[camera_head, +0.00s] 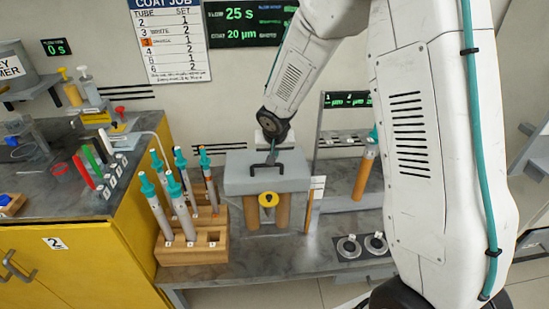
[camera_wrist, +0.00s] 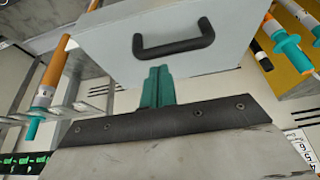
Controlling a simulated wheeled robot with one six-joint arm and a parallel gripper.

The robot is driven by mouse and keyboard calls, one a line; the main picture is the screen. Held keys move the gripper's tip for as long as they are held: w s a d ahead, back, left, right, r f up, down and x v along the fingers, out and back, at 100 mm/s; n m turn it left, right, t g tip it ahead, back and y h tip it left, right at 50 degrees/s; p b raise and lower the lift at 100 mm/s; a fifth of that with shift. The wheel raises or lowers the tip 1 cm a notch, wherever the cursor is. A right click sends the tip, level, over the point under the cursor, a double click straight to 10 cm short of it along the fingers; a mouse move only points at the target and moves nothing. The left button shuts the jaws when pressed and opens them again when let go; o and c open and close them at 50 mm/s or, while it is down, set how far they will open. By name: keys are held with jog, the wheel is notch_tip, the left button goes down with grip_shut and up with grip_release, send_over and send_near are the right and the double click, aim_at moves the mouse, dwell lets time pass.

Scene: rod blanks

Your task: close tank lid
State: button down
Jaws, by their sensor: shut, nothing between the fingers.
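The tank lid (camera_head: 240,182) is a pale grey slab with a black bar handle (camera_head: 265,165). It sits at the middle of the bench, above brown upright cylinders (camera_head: 284,210). In the wrist view the lid (camera_wrist: 110,30) fills the top, with its handle (camera_wrist: 174,44) facing me. My gripper (camera_head: 273,153) is at the wall side of the handle. Its teal fingers (camera_wrist: 157,82) are shut and empty, overlapping the lid's edge in the wrist view, apart from the handle. I cannot tell whether they touch the lid. The tank's inside is hidden.
A wooden rack (camera_head: 205,245) with several teal-capped rods stands left of the tank. A yellow funnel-like piece (camera_head: 267,199) is in front. A metal stand (camera_head: 345,140) with an orange rod (camera_head: 362,178) stands right. Two round fittings (camera_head: 348,247) lie at the front right.

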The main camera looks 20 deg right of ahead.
jog(key=s+n+g+h, duration=0.2)
jog(key=s, duration=1.1)
jog(key=s+d+r+n+g+y, duration=0.1)
jog(key=s+r+y, duration=0.2)
jog(key=s+r, duration=1.9)
jog(key=s, duration=0.3)
